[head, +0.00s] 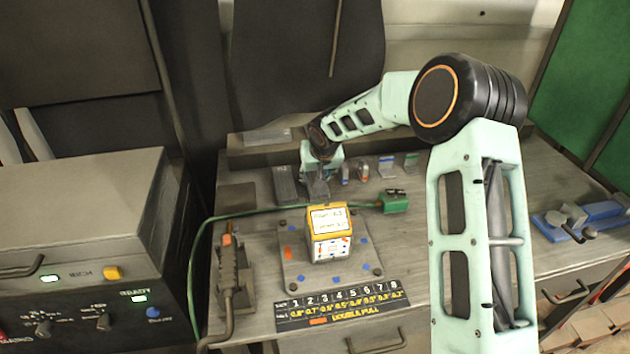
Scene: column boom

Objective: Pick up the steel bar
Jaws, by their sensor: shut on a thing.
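My gripper (318,178) is at the back of the bench, pointing down, at the left end of a row of small pieces. It is shut on a grey piece, which looks like the steel bar (318,190). The gripper and arm hide much of it, and I cannot tell whether it touches the bench top. A dark grey block (286,186) stands just left of the gripper.
Small tagged pieces (386,167) stand to the right of the gripper. A yellow-topped box (329,232) on a plate (296,262), a green connector with cable (394,202) and a torch-like tool (232,270) lie nearer. A blue vise (590,218) is at right.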

